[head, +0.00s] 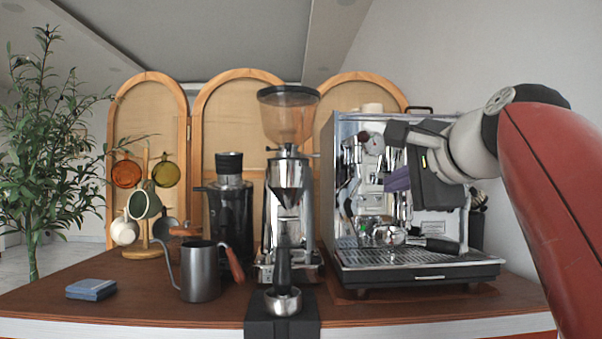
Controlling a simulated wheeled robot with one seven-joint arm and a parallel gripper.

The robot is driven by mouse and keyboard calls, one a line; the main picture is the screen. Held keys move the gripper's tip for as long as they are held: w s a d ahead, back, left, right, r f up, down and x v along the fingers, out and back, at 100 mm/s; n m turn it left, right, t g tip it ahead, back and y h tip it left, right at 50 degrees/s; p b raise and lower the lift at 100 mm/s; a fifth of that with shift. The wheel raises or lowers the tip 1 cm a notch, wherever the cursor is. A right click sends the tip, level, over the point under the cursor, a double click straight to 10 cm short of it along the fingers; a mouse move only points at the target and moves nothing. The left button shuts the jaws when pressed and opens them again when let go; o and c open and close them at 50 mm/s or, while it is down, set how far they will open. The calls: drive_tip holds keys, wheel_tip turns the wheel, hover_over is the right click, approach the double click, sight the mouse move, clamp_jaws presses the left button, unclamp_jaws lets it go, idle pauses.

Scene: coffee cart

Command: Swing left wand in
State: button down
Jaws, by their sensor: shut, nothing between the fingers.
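The espresso machine (418,275) stands at the right of the counter, chrome, with a drip tray in front. A thin chrome wand (353,190) shows at the left of its front; its exact angle is hard to tell against the shiny panel. My gripper (396,180) is in front of the machine's upper middle, shut and empty, to the right of the left wand and apart from it in the picture. My gripper and wrist hide part of the machine's front and its right side.
A portafilter (440,245) with a dark handle is at the machine. A grey pitcher (200,272), a mug tree (146,215) and blue coasters (91,289) are farther left.

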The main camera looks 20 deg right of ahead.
sight(349, 208)
drive_tip(key=x, duration=1.4)
drive_tip(key=shift+s+d, duration=0.1)
drive_tip(key=shift+f, duration=0.1)
drive_tip(key=shift+w+d+f, duration=0.1)
drive_tip(key=shift+w+f, duration=0.4)
drive_tip(key=shift+w, duration=0.2)
